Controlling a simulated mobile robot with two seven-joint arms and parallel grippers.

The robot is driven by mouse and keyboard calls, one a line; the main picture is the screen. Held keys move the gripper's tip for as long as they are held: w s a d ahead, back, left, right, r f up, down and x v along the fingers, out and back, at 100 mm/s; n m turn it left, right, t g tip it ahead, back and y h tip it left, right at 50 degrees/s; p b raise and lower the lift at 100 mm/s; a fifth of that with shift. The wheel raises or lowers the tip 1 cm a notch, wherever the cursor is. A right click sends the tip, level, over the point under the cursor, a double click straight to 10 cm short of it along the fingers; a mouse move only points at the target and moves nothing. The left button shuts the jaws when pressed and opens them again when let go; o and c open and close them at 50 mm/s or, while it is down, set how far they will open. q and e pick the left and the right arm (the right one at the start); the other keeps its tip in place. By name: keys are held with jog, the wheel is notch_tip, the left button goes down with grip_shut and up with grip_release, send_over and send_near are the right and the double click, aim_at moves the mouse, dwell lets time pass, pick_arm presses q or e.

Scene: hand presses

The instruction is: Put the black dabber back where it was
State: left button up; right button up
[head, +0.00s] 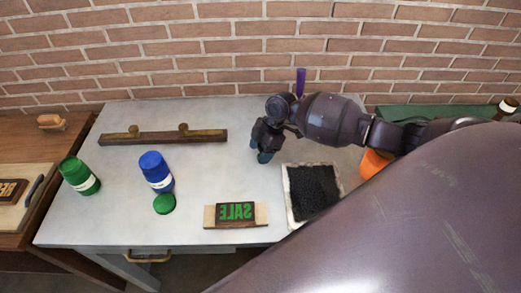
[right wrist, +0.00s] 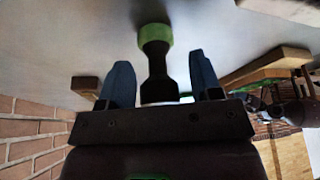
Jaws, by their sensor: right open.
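My right gripper (head: 262,148) is open and points down over the table, behind the black ink slab. In the right wrist view a black-handled dabber (right wrist: 154,62) with a green end stands between the open fingers. Its green end is toward the table and its waisted black handle toward my palm. I cannot tell whether the fingers touch it. In the head view it is hidden by my gripper. A dark wooden rail (head: 208,137) with two knobs lies at the back left. My left gripper is out of view.
A black ink slab (head: 312,188), a SALE printing block (head: 236,213), a blue jar (head: 156,170), a green jar (head: 80,176) and a green disc (head: 164,204) stand on the grey table. An orange jar (head: 374,163) is partly hidden by my arm. A brick wall (head: 200,50) closes the back.

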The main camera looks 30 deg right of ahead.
jog(key=v, duration=1.2)
dwell(0.3)
